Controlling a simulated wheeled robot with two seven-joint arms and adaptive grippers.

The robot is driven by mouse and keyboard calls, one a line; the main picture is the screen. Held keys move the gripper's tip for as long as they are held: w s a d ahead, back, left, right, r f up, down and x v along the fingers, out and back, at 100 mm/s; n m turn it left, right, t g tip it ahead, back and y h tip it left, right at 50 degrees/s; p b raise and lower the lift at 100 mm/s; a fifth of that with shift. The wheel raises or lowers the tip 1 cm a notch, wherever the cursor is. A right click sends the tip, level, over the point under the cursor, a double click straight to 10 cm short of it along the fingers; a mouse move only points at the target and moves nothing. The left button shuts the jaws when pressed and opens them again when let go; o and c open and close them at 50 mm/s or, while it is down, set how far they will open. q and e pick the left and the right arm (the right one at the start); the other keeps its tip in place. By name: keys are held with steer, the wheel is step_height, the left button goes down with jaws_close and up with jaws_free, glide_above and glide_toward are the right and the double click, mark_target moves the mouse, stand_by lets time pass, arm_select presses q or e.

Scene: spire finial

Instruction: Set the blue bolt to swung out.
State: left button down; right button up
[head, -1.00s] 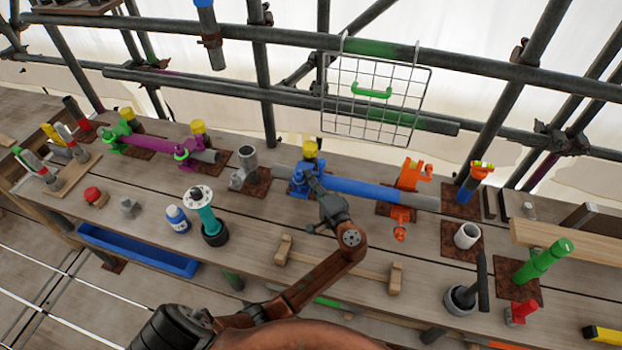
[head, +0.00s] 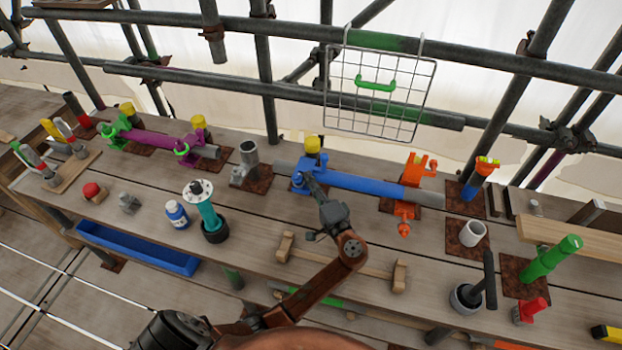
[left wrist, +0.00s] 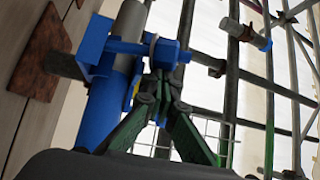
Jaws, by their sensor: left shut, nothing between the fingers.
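The blue clamp (head: 314,162) sits around the left end of the blue tube (head: 362,184), below a yellow cap. My left gripper (head: 308,178) reaches it from the front, its fingers together and empty. In the left wrist view the blue clamp (left wrist: 97,48) stands at left. The blue bolt (left wrist: 150,49) reaches across from it to the right, with a pale ring around it. The green fingertips (left wrist: 167,72) of my left gripper are right at the bolt's outer end; whether they touch it I cannot tell. My right gripper is out of view.
An orange clamp (head: 408,190) holds the tube's right part. A wire basket (head: 378,95) hangs from the rail behind. A grey elbow fitting (head: 247,165) stands to the left. A wooden handle bar (head: 335,262) lies under my left forearm.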

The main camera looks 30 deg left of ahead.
arm_select(q)
steer(key=s, duration=0.1)
steer(key=s+f, duration=0.1)
steer(key=s+d+f, duration=0.1)
steer(key=shift+s, duration=0.25)
steer(key=shift+s+f+b, duration=0.6)
steer(key=shift+s+f, duration=0.05)
steer(key=shift+f, duration=0.05)
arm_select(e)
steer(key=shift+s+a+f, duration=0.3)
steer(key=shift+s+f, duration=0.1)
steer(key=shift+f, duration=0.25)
arm_select(q)
steer(key=shift+d, duration=0.1)
steer(key=shift+f, duration=0.1)
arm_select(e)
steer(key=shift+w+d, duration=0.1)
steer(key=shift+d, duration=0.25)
arm_select(q)
glide_toward(302, 184)
steer(key=shift+s+d+f, duration=0.2)
steer(key=shift+s+f, duration=0.25)
steer(key=shift+s, duration=0.05)
steer(key=shift+s+d+f, duration=0.2)
steer(key=shift+s+f, duration=0.2)
steer(key=shift+s, duration=0.1)
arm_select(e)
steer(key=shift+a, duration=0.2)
